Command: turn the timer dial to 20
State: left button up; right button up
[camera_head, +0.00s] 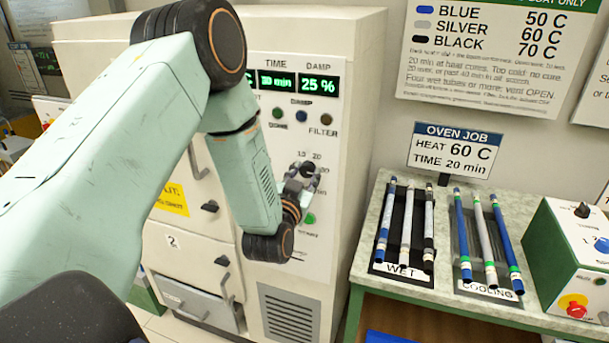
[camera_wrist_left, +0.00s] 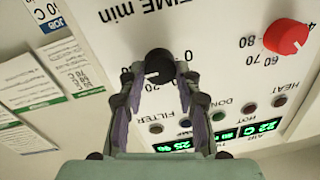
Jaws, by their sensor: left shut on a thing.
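My left gripper (camera_wrist_left: 158,74) is shut on the dial, one finger on each side. In the head view my left gripper (camera_head: 304,173) is at the panel and mostly covers the dial. The marks 0 and 20 show beside the dial in the wrist view; its pointer is hard to make out. The oven's time display (camera_head: 276,81) seems to read 10 min. My right gripper is not in view.
A red heat knob (camera_wrist_left: 286,37) sits beside the timer dial. A damp display (camera_head: 318,85) reads 25 %. An oven job sign (camera_head: 453,150) says 60 C and 20 min. A bench with a wet rack (camera_head: 403,272) and a cooling rack (camera_head: 488,288) of rods stands right.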

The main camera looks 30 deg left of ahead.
pick_arm(q)
jog(key=n+b, duration=0.2)
jog(key=n, duration=0.4)
jog(key=shift+a+b, duration=0.1)
jog(key=shift+b, duration=0.2)
jog(key=shift+a+r+n+h+b, duration=0.15)
jog(key=shift+n+b, duration=0.45)
jog(key=shift+n, duration=0.65)
jog(key=shift+d+n+h+b, duration=0.15)
jog(key=shift+n+b, duration=0.45)
jog(key=shift+n, duration=0.65)
jog(key=shift+a, duration=0.15)
jog(key=o, duration=1.1)
jog(key=shift+s, duration=0.1)
jog(key=shift+o, duration=0.2)
jog(key=v, duration=0.7)
jog(key=shift+s, duration=0.2)
jog(key=shift+r, duration=0.1)
